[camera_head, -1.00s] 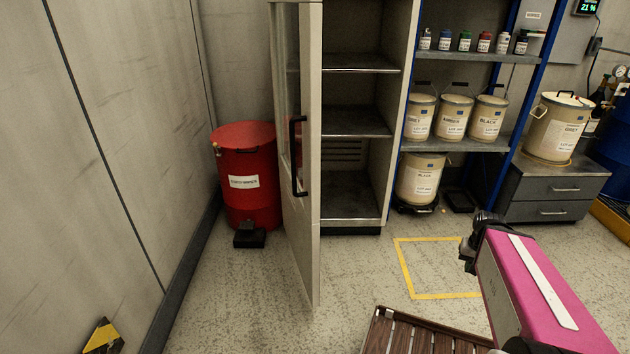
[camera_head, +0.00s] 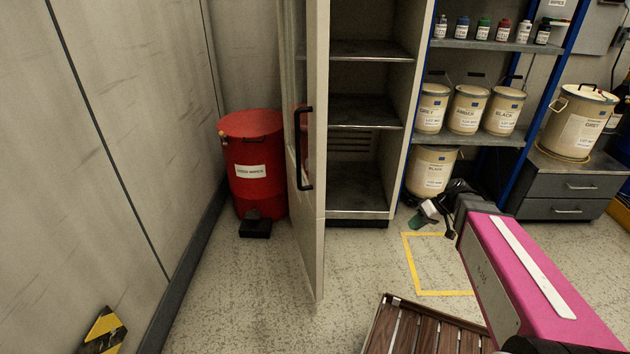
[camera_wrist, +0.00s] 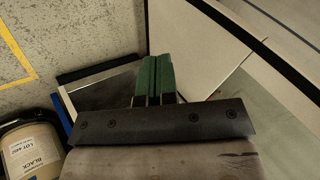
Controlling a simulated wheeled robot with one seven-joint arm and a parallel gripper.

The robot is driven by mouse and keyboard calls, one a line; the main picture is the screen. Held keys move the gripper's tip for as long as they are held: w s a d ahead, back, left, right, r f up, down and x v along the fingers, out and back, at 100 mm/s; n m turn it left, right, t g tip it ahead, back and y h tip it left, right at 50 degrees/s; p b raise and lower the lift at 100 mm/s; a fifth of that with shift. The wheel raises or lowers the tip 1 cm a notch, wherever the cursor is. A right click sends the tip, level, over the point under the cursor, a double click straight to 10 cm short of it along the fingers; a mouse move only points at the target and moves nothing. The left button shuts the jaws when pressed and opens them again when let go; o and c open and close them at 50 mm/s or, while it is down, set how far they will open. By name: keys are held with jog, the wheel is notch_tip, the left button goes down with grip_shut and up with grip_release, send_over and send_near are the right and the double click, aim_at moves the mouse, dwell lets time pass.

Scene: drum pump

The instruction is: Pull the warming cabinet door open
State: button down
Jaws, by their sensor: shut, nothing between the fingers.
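The warming cabinet (camera_head: 402,120) stands with its door (camera_head: 312,225) swung wide open, so the shelves inside show. The door has a window and a black bar handle (camera_head: 302,150), seen nearly edge-on. My gripper (camera_head: 430,220) is right of the door and in front of the cabinet's right side, apart from the handle. In the wrist view my gripper's green fingers (camera_wrist: 154,80) are together with nothing between them. A pale panel edged in black shows beyond them; I cannot tell which part of the cabinet it is.
A red drum (camera_head: 255,160) stands left behind the door. Paint pails (camera_head: 468,110) fill the blue-framed shelf at right, with a grey drawer unit (camera_head: 570,190) beside it. A slatted wooden surface (camera_head: 425,330) is at the front. Floor between it and the cabinet is clear.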

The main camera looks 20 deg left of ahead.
jog(key=w+a+r+n+g+y, duration=0.1)
jog(key=a+r+n+g+y, duration=0.2)
jog(key=a, duration=0.4)
jog(key=a+r+n+g+y, duration=0.1)
jog(key=a+r+n, duration=0.2)
jog(key=a+n, duration=0.3)
jog(key=n+g+y, duration=0.3)
jog(key=n, duration=0.3)
send_near(311, 181)
jog(key=x, duration=0.8)
jog(key=shift+w+a+f, duration=0.15)
jog(key=shift+a+f, duration=0.1)
jog(key=shift+a, duration=0.2)
jog(key=shift+s+a+y, duration=0.3)
jog(key=shift+s+a, duration=0.2)
jog(key=shift+a, duration=0.05)
jog(key=s+a+m+t+y, duration=0.1)
jog(key=s+a, duration=0.4)
jog(key=a, duration=0.8)
jog(key=s+a+m+t+y, duration=0.1)
jog(key=s+a+m+t, duration=0.2)
jog(key=a, duration=1)
jog(key=shift+s+a+t, duration=0.4)
jog(key=shift+s+t, duration=0.4)
jog(key=shift+s, duration=0.15)
